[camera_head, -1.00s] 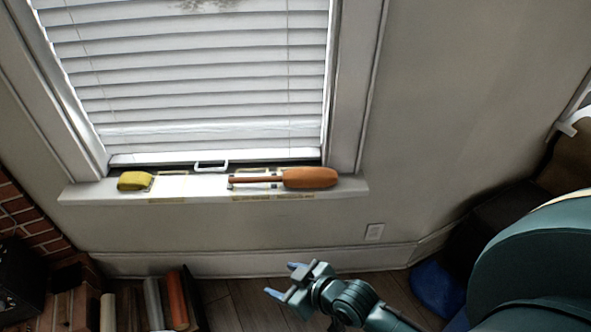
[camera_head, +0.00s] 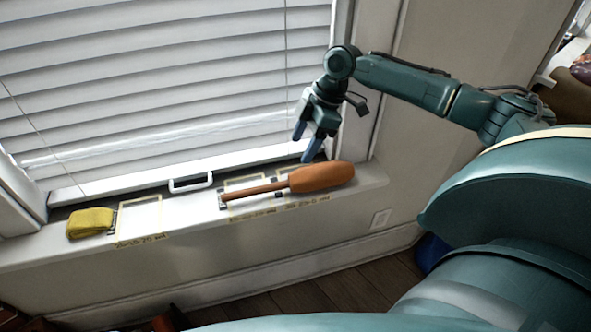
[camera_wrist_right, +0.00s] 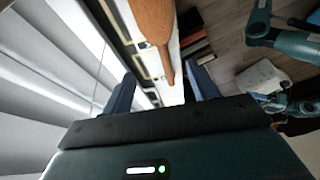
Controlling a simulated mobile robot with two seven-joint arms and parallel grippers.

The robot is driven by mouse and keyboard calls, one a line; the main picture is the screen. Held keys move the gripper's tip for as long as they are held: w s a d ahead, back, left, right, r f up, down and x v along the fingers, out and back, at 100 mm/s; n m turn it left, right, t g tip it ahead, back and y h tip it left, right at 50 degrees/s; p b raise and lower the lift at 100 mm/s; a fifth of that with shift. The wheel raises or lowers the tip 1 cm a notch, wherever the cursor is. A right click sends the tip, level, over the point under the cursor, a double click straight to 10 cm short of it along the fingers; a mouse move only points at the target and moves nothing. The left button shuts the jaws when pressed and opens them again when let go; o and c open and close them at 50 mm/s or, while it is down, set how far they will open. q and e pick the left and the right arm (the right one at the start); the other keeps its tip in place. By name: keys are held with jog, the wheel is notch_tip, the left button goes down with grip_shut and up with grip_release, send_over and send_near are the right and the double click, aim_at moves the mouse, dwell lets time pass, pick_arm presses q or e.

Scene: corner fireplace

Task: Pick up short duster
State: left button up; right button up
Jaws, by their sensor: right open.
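The short duster (camera_head: 322,177) has an orange-brown head and a thin handle. It lies on the white windowsill (camera_head: 190,222), its handle pointing left. My right gripper (camera_head: 307,144) is open and empty, with its fingers pointing down just above and behind the duster's head in the head view. In the right wrist view the duster (camera_wrist_right: 155,20) shows beyond the open fingers (camera_wrist_right: 163,82), its handle running down between them without visible contact. My left gripper does not show in the head view.
A yellow folded cloth (camera_head: 90,222) lies on the sill at the left. A white window handle (camera_head: 190,182) stands at the back of the sill. Closed blinds (camera_head: 160,90) hang behind it. The sill between cloth and duster is mostly clear.

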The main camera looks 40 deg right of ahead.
send_over(287, 182)
jog(key=d, duration=0.2)
jog(key=f, duration=0.6)
jog(key=shift+s+a+f, duration=0.15)
jog(key=shift+s+f, duration=0.05)
jog(key=shift+s, duration=0.1)
jog(key=shift+d+b+x, duration=0.1)
jog(key=shift+b+x, duration=0.15)
jog(key=shift+x, duration=1.2)
jog(key=shift+d+b+x, duration=0.15)
jog(key=shift+b+x, duration=0.1)
jog(key=shift+x, duration=1.15)
jog(key=shift+f, duration=0.1)
jog(key=shift+c, duration=0.5)
jog(key=c, duration=0.9)
jog(key=shift+c, duration=0.2)
